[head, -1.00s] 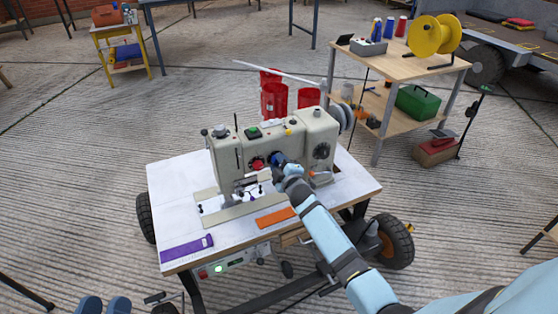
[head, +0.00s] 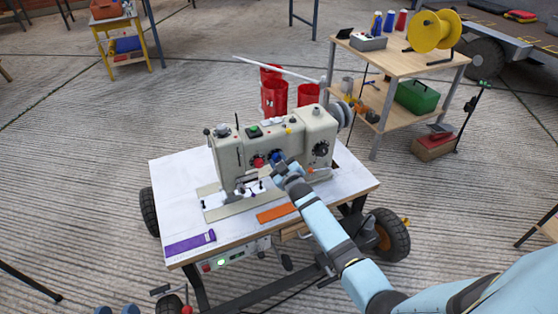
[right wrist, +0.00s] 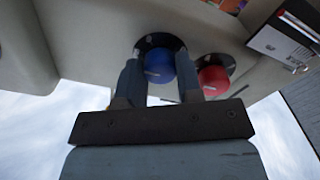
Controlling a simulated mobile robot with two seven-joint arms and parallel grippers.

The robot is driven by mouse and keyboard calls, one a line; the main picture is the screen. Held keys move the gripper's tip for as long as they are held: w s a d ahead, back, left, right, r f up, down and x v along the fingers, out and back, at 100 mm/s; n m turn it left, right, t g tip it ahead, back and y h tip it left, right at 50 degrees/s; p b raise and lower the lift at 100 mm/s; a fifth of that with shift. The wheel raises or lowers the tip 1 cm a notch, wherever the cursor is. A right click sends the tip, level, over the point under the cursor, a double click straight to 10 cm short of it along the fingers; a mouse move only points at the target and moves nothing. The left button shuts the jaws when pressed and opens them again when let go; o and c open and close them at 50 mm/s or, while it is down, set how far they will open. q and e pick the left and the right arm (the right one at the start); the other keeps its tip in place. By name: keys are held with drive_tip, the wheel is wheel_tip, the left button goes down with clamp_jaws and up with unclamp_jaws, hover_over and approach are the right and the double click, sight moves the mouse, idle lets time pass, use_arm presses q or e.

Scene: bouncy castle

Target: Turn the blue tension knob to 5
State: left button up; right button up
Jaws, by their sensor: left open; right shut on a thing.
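The blue tension knob (head: 277,154) is on the front of the cream sewing machine (head: 310,130). My right gripper (head: 281,163) reaches it from the front. In the right wrist view its two fingers stand on either side of the blue knob (right wrist: 158,66), shut on it. A pale line shows on the knob face; no dial numbers can be read. The red knob (right wrist: 213,80) is right beside it, close to the right finger.
The machine stands on a white-topped wheeled table (head: 175,180) with a purple strip (head: 190,243) and an orange strip (head: 276,213). A black knob (head: 320,149) is to the right. Red bins (head: 275,97) and a wooden shelf table (head: 400,60) stand behind.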

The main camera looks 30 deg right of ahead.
use_arm(q)
drive_tip(key=shift+f, duration=0.1)
use_arm(e)
drive_tip(key=o, duration=0.9)
use_arm(q)
drive_tip(key=shift+s, duration=0.1)
use_arm(e)
drive_tip(key=shift+o, duration=0.2)
drive_tip(key=shift+s, duration=0.55)
use_arm(q)
drive_tip(key=s+a+f+g+y+p, duration=0.2)
drive_tip(key=a+f+g+p, duration=0.1)
drive_tip(key=f, duration=0.3)
drive_tip(key=shift+f+g+p, duration=0.3)
use_arm(e)
drive_tip(key=s, duration=1.2)
drive_tip(key=shift+s+a, duration=0.4)
use_arm(q)
drive_tip(key=shift+a, duration=0.1)
